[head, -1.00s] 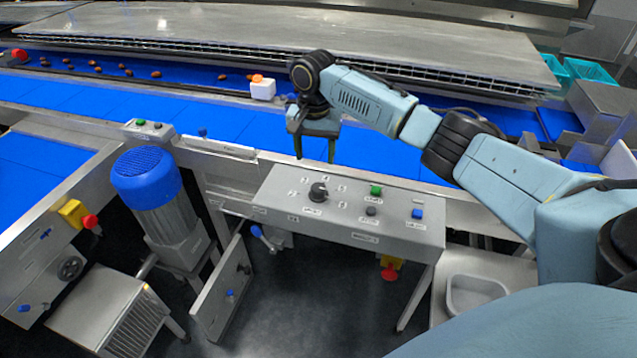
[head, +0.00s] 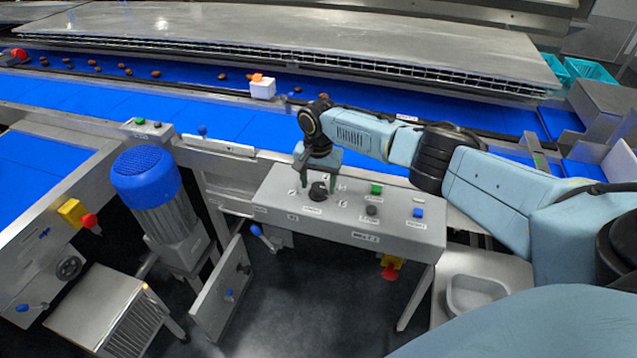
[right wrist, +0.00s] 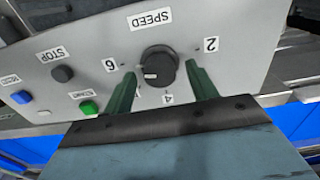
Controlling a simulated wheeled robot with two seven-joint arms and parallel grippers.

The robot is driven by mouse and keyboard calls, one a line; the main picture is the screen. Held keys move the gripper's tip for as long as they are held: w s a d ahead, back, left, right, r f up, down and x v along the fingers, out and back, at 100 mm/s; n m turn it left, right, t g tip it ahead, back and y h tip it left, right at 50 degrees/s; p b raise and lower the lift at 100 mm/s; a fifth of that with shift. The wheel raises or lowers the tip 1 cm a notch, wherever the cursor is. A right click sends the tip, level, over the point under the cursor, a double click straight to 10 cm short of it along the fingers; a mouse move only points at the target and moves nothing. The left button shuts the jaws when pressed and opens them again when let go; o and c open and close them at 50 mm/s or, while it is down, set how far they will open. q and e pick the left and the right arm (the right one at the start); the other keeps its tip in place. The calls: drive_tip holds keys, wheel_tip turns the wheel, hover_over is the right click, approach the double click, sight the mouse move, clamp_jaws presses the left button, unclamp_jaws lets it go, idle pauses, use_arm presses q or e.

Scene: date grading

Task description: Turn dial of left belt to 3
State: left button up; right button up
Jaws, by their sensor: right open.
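The black speed dial (head: 318,191) sits on the grey sloping control panel (head: 270,200) in front of the belts. My right gripper (head: 318,180) is open and points down over the panel, at the dial. In the right wrist view the dial (right wrist: 158,67) lies between the two green fingers, with a visible gap to at least the right-hand finger. A pale mark on the dial points to the lower left, between the 6 and 4 labels. The 2 and the word SPEED also show; other numbers are hidden or cut by the fingers. My left gripper is not in view.
A green button (head: 376,189), a dark stop button (head: 371,210) and a blue button (head: 418,213) sit right of the dial. A blue-capped motor (head: 147,178) stands at left. A white block (head: 262,89) with an orange top is by the far belt, which carries several dates.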

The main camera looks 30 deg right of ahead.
drive_tip(key=shift+f, duration=0.15)
drive_tip(key=shift+c, duration=0.3)
drive_tip(key=c, duration=0.9)
